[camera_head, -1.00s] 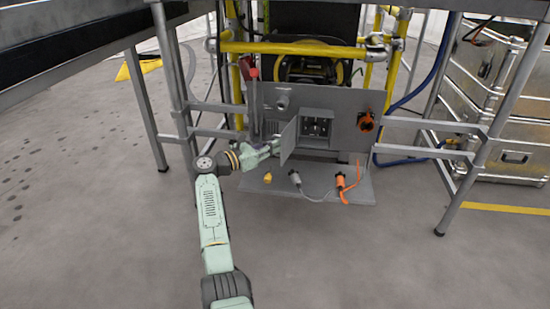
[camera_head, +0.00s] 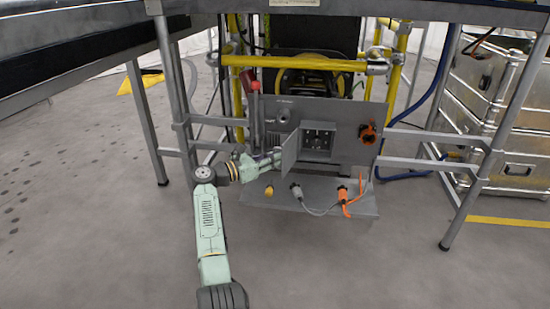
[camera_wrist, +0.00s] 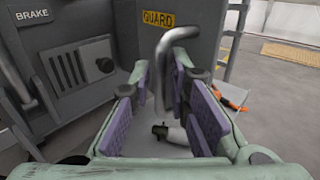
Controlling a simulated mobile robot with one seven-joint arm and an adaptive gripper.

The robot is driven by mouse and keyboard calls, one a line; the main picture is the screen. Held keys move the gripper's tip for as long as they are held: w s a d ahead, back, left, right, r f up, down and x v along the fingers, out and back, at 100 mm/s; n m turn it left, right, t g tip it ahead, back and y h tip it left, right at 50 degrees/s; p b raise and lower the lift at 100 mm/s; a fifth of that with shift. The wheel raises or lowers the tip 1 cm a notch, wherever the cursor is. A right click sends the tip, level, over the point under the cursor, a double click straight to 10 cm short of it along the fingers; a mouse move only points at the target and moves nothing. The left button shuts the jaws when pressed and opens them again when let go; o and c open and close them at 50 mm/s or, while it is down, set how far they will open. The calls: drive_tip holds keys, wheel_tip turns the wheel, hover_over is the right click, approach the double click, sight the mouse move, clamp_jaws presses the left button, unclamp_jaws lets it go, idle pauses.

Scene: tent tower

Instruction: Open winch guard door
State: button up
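The winch guard door (camera_head: 290,152) is a small grey flap standing swung out at the left of the box opening in the grey panel (camera_head: 340,122). In the wrist view, the door (camera_wrist: 130,28) carries a yellow GUARD label and a bent grey handle (camera_wrist: 165,62). My gripper (camera_wrist: 163,82) has its purple-padded fingers apart, with the handle between them. A gap shows around the handle, and I cannot tell whether either pad touches it. In the head view, my gripper (camera_head: 276,157) is at the door's left side, its tips hard to make out.
A panel labelled BRAKE (camera_wrist: 80,68) stands left in the wrist view. A shelf (camera_head: 325,204) below holds a grey plug (camera_head: 296,190) and an orange plug (camera_head: 343,193) with cables. Metal table legs (camera_head: 172,100) flank the panel. Metal cases (camera_head: 490,100) stand at right.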

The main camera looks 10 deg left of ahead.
drive_tip(key=shift+a, duration=0.15)
drive_tip(key=v, duration=1.1)
drive_tip(key=shift+s+a, duration=0.2)
drive_tip(key=shift+s, duration=0.15)
drive_tip(key=shift+r, duration=0.1)
